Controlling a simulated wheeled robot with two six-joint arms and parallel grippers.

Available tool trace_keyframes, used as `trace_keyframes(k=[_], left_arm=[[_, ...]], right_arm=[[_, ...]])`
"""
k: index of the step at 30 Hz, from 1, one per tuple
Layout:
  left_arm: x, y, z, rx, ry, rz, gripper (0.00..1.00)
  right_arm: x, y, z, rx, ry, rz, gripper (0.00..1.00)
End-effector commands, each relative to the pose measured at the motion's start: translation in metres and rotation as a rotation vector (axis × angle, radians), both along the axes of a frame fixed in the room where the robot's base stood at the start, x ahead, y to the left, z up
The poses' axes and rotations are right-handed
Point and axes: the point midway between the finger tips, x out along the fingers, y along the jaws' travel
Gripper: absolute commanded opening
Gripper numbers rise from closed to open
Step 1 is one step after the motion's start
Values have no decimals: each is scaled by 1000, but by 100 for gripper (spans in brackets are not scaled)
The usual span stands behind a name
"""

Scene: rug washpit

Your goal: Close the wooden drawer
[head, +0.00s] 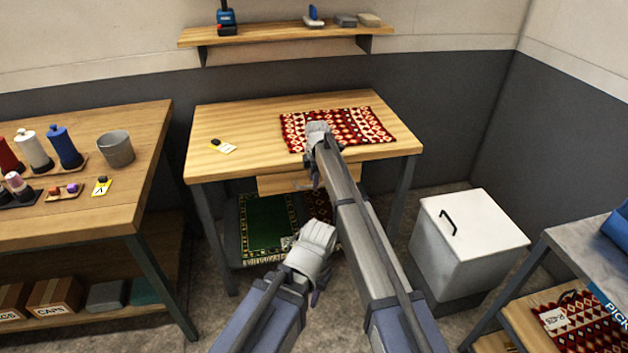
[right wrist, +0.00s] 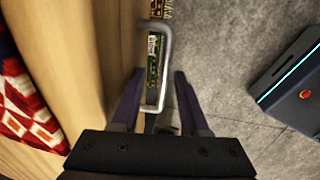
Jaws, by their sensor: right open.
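The wooden drawer (head: 285,184) sits under the front edge of the wooden table. Its wooden front (right wrist: 118,35) also shows in the right wrist view. How far it stands out is hard to tell. A grey bar handle (right wrist: 168,60) is on its front. My right gripper (head: 316,178) is at the drawer front, partly hidden by its own arm. In the right wrist view its two fingers (right wrist: 158,98) are open, with the lower part of the handle between them and no grip on it. My left gripper (head: 315,298) hangs lower, in front of the table; its jaws are unclear.
A red patterned rug (head: 350,128) and a small tag (head: 222,146) lie on the table (head: 250,122). A green rug (head: 268,225) is on the shelf below. A white-topped cabinet (head: 480,222) stands right. A bench with spools and a grey cup (head: 116,149) is left.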

Motion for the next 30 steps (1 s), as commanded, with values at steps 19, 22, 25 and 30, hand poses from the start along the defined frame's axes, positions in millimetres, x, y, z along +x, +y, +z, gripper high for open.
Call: trace_keyframes(k=[19,22,25,30], left_arm=[[0,0,54,0,0,0,27],[0,0,66,0,0,0,27],[0,0,75,0,0,0,27],[0,0,78,0,0,1,27]], right_arm=[[-9,-3,54,0,0,0,45],[-11,-4,66,0,0,0,45],[-13,-4,75,0,0,0,45],[-14,-5,78,0,0,0,45]])
